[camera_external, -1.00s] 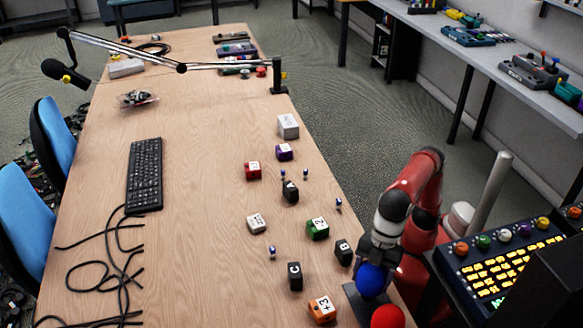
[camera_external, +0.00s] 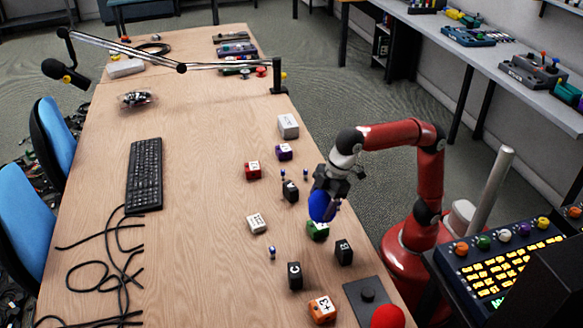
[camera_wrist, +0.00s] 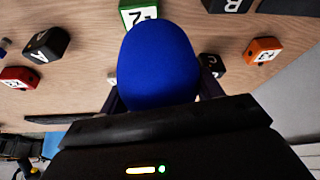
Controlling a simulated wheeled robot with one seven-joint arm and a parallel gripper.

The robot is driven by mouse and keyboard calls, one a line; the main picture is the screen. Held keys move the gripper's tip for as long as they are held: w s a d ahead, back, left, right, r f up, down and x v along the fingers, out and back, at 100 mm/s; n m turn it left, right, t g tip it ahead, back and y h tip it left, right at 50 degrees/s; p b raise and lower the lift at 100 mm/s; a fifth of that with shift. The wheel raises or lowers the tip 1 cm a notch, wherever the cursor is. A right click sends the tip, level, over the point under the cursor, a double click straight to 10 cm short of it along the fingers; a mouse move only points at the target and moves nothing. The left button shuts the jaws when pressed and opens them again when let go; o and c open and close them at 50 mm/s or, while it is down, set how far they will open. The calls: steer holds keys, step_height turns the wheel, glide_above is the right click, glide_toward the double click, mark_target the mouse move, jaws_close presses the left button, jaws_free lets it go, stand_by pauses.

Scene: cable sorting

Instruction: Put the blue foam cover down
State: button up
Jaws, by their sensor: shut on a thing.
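The blue foam cover (camera_external: 322,206) is a rounded blue cap held in my gripper (camera_external: 328,190) above the table (camera_external: 200,215). In the outside view it hangs in front of a green cube (camera_external: 318,232) and hides part of it. In the wrist view the blue foam cover (camera_wrist: 158,62) fills the middle, between the dark fingers of my gripper (camera_wrist: 158,98). My gripper is shut on it. The exact gap to the table cannot be told.
Several numbered or lettered cubes stand around, including a black B cube (camera_external: 343,252), a white cube (camera_external: 256,223) and an orange cube (camera_external: 322,310). A dark plate (camera_external: 366,300) with a short post and a red ball (camera_external: 387,317) are at the near right. Bare table lies left of the cubes.

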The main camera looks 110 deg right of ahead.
steer(key=s+d+r+m+h+p, duration=0.1)
steer(key=d+m+p, duration=0.1)
steer(key=d, duration=0.8)
steer(key=shift+s+d+r+m+p, duration=0.3)
steer(key=shift+s+m, duration=0.1)
steer(key=s+a+n+y+b, duration=0.1)
steer(key=a+n, duration=0.2)
steer(key=a, duration=0.8)
steer(key=s+a+n+y, duration=0.1)
steer(key=a+n, duration=0.2)
steer(key=a, duration=0.9)
steer(key=s+a+n+g+y+b, duration=0.1)
steer(key=a+n, duration=0.2)
steer(key=a, duration=0.9)
steer(key=shift+s+a+f+b, duration=0.2)
steer(key=shift+s+a+b, duration=0.05)
steer(key=shift+s+b, duration=0.1)
step_height(320, 180, down, 10)
steer(key=shift+r+b, duration=0.2)
steer(key=shift+b, duration=1.05)
